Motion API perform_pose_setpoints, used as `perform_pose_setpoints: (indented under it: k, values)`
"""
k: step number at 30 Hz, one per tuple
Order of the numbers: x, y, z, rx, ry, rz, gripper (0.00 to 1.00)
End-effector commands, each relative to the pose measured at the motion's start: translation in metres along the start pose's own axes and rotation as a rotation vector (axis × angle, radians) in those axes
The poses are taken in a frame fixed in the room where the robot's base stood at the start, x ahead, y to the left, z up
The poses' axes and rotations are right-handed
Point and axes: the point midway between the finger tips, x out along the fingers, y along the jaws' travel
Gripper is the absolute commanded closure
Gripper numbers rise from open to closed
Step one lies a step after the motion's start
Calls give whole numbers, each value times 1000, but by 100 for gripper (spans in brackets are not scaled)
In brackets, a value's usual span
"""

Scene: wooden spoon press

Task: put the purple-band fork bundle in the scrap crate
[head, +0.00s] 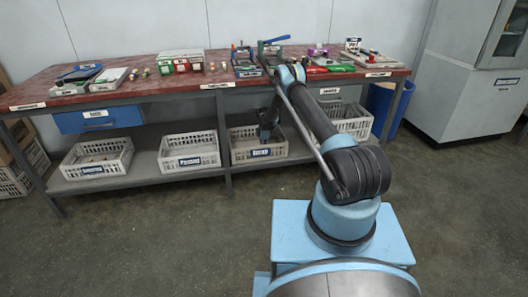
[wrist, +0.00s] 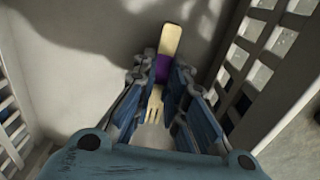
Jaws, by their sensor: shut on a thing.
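The purple-band fork bundle (wrist: 168,65) is pale wood with a purple band around its middle; the tines point toward my gripper's palm in the wrist view. My gripper (wrist: 162,88) is shut on it around the band, one finger on each side. In the head view my gripper (head: 268,133) is low under the table at the third crate from the left (head: 261,153), seemingly within its rim; the bundle is not distinguishable there. Slatted crate walls (wrist: 243,60) flank the gripper in the wrist view. The crate labels are too small to read surely.
Other grey crates (head: 190,163) (head: 97,171) stand to the left on the lower shelf, and another (head: 353,120) stands to the right, partly behind my arm. The red-topped table (head: 140,85) overhangs them, with trays and tools on top. A blue bin (head: 397,105) stands at right.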

Motion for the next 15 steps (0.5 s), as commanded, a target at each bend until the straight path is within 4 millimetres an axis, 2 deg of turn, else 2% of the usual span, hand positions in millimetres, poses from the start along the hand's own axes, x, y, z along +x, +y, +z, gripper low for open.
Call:
perform_pose_setpoints:
  k: [3, 8, 9, 11, 15]
  values:
    - [7, 0, 0, 0, 0, 0, 100]
    - [7, 0, 0, 0, 0, 1, 100]
    - [7, 0, 0, 0, 0, 1, 81]
    - [7, 0, 0, 0, 0, 1, 68]
    - [7, 0, 0, 0, 0, 1, 68]
